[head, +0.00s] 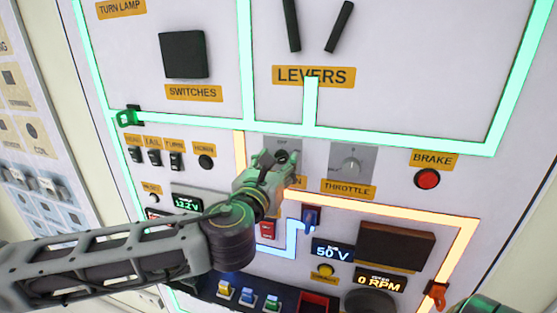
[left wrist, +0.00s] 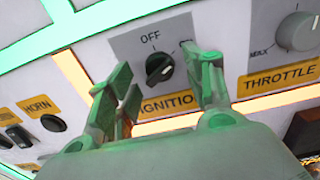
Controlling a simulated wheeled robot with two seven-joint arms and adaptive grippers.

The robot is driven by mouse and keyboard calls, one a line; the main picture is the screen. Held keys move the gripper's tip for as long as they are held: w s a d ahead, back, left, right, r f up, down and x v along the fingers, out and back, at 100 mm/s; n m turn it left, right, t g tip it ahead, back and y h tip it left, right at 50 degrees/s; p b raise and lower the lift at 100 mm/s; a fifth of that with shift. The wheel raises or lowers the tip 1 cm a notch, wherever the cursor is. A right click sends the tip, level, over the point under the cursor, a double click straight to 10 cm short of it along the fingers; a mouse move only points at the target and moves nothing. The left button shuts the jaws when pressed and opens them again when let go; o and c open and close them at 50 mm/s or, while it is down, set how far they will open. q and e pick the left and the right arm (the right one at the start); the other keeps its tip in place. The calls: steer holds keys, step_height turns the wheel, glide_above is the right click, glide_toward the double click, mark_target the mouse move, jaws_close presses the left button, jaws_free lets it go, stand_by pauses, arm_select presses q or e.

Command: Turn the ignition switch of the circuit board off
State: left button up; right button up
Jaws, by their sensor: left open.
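The ignition switch is a small black rotary knob (left wrist: 159,68) on a grey plate, with OFF printed above its left side. A second marking to the right is mostly hidden by a finger. A pale line shows on the knob, but I cannot tell surely which marking it points at. The orange IGNITION label (left wrist: 166,105) is partly covered. My left gripper (left wrist: 163,77) is open, its green fingers on either side of the knob in the picture; contact is not visible. In the head view my left gripper (head: 272,167) largely covers the switch area.
The throttle knob (head: 352,163) is close to the right of the ignition. The horn button (head: 206,162) and small toggle switches are to the left. A red brake button (head: 428,179) is further right. The levers (head: 316,25) stick out above.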

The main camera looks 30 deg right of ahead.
arm_select(q)
steer(key=shift+w+d, duration=0.35)
steer(key=shift+d, duration=0.1)
steer(key=c, duration=1)
